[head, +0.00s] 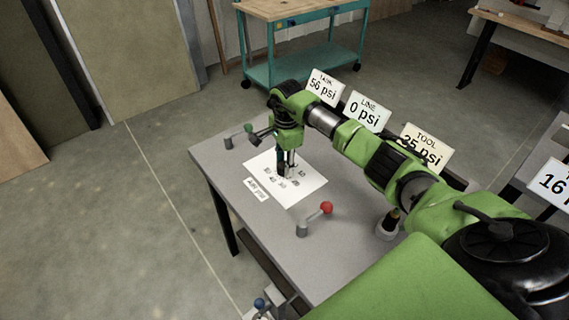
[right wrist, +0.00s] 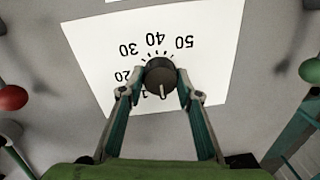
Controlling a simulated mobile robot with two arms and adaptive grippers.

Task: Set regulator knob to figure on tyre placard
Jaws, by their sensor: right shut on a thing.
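The black regulator knob (right wrist: 160,77) stands on a white dial sheet (right wrist: 85,40) with figures; 20, 30, 40 and 50 read upside down in the right wrist view. A pale pointer line on the knob points toward the bottom of that view. My right gripper (right wrist: 160,92) is shut on the knob, one finger on each side. In the head view the right gripper (head: 287,172) reaches down onto the dial sheet (head: 310,182) and mostly hides the knob. A card at the right edge (head: 554,185) shows "16" and is cut off; I cannot tell whether it is the tyre placard.
Cards for tank, 56 psi (head: 324,87), line, 0 psi (head: 367,111), and tool (head: 421,148) line the grey table's (head: 235,190) far side. Open floor lies left.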

